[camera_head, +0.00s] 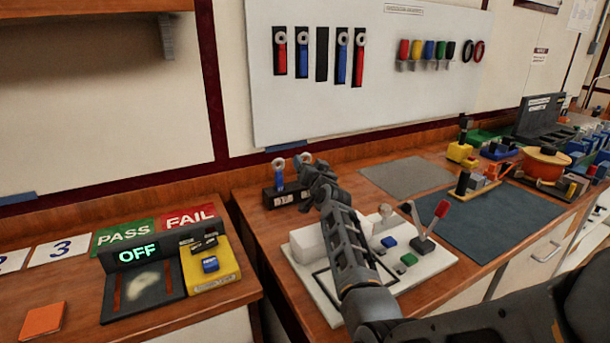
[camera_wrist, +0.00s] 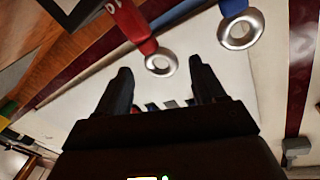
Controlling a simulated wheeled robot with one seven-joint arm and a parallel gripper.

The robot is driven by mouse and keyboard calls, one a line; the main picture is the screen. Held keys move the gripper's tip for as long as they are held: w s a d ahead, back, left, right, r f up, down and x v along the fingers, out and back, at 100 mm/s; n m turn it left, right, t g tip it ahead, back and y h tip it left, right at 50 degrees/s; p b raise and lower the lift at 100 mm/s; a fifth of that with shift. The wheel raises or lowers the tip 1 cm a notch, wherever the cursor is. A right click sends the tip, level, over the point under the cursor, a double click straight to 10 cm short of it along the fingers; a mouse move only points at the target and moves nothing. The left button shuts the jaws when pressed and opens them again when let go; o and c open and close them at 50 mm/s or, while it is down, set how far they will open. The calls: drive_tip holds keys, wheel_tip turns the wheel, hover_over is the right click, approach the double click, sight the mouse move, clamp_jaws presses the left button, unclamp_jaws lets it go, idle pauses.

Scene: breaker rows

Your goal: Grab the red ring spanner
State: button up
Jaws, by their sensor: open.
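In the wrist view a red ring spanner (camera_wrist: 132,22) shows close up, its silver ring (camera_wrist: 161,63) pointing at the space between my fingers. My gripper (camera_wrist: 162,82) is open and empty; the ring is beyond the fingertips, with no contact visible. A blue ring spanner (camera_wrist: 240,28) is beside it to the right. In the head view a blue ring spanner (camera_head: 278,172) stands upright in a black block (camera_head: 288,195) on the counter. My gripper (camera_head: 318,172) is just right of it and hides most of what stands there, so the red handle does not show.
A wall board (camera_head: 400,95) behind holds more red and blue spanners and coloured tools. A white panel (camera_head: 440,262) with a red-tipped lever (camera_head: 432,222) lies under my arm. The grey mat (camera_head: 407,177) to the right is clear.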

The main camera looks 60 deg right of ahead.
sight(305, 156)
drive_tip(key=shift+x, duration=2.25)
drive_tip(key=shift+r, duration=0.15)
drive_tip(key=shift+c, duration=0.2)
clamp_jaws()
